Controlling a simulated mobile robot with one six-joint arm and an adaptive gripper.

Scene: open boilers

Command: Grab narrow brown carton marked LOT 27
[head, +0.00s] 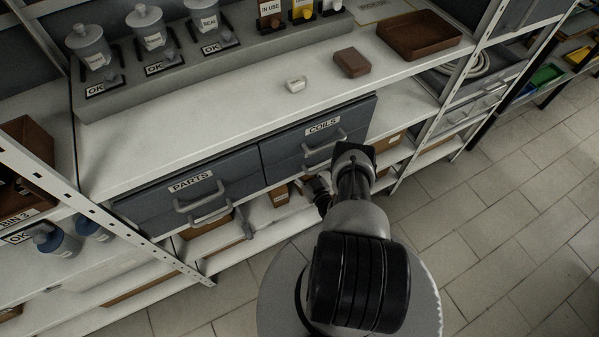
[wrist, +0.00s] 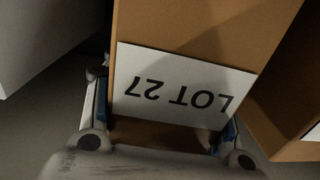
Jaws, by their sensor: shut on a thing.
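The narrow brown carton (wrist: 195,25) fills the middle of the wrist view. Its white label (wrist: 175,88) reads LOT 27, upside down in that view. My gripper (wrist: 160,125) has one finger on each side of the carton and is shut on it. In the head view my arm reaches down in front of the COILS drawer, and its end is at the lower shelf. The gripper's fingers and the held carton cannot be made out there.
Another brown carton (wrist: 282,95) stands close to the right of the held one. A pale upright surface (wrist: 40,40) is at the left. The PARTS drawer (head: 190,195) and COILS drawer (head: 315,140) have handles jutting out above the lower shelf. Open tiled floor (head: 500,220) lies to the right.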

